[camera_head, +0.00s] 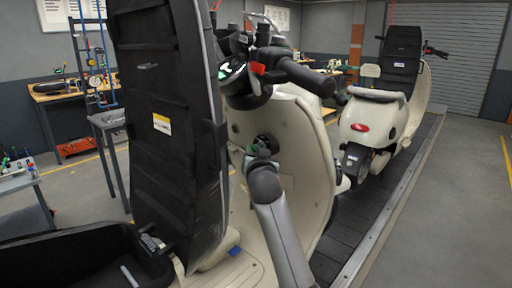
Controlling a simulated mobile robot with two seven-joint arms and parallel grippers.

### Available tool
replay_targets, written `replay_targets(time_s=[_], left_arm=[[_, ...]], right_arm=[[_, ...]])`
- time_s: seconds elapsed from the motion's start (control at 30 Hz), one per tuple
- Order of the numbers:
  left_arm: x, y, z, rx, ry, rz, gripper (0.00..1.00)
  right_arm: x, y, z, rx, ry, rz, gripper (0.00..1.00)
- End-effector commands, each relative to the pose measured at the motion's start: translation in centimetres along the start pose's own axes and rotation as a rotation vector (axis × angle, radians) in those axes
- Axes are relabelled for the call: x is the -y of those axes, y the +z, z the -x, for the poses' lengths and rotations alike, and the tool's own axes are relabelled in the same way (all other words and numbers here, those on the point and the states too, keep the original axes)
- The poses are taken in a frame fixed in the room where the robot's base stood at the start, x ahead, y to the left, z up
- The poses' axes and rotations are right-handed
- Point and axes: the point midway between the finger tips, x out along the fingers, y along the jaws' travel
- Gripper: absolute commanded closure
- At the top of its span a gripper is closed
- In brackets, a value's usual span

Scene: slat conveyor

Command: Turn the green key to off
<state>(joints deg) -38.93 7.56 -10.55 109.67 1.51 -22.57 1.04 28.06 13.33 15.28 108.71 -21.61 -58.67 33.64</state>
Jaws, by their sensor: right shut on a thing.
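The cream scooter (308,150) in front of me has a round dark key switch (266,141) on its inner front panel. My right gripper (260,154) comes up from below and is shut at this switch. A bit of green, the green key (249,160), shows at the gripper's fingertips. The jaws hide most of the key, so I cannot tell which way it points. My left gripper is not in view.
The raised black seat (164,110) stands close on the left. The handlebar (305,77) is above my gripper. Another cream scooter (378,118) stands farther along the slat conveyor (345,238). Workbenches (62,92) line the back left.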

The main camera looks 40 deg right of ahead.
Motion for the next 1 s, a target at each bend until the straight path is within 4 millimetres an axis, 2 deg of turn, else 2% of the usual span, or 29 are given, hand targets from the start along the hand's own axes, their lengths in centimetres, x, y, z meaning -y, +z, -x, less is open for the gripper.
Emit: replay_targets(time_s=[0.03, 0.53, 0.8, 0.83, 1.0], left_arm=[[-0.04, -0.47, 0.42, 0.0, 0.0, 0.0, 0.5], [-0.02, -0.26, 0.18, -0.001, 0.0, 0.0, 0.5], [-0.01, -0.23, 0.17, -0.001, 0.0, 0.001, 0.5], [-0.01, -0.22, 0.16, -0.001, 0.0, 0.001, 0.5], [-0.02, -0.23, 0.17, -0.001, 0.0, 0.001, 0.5]], right_arm=[[0.06, -0.29, 0.03, 0.017, 0.004, 0.015, 1.0], [0.01, -0.21, 0.02, 0.088, 0.018, 0.085, 1.0], [0.11, -0.61, 0.01, 0.233, 0.049, 0.228, 1.0], [0.08, -0.46, 0.02, 0.235, 0.049, 0.23, 0.58], [0.07, -0.49, 0.03, 0.231, 0.048, 0.227, 0.39]])
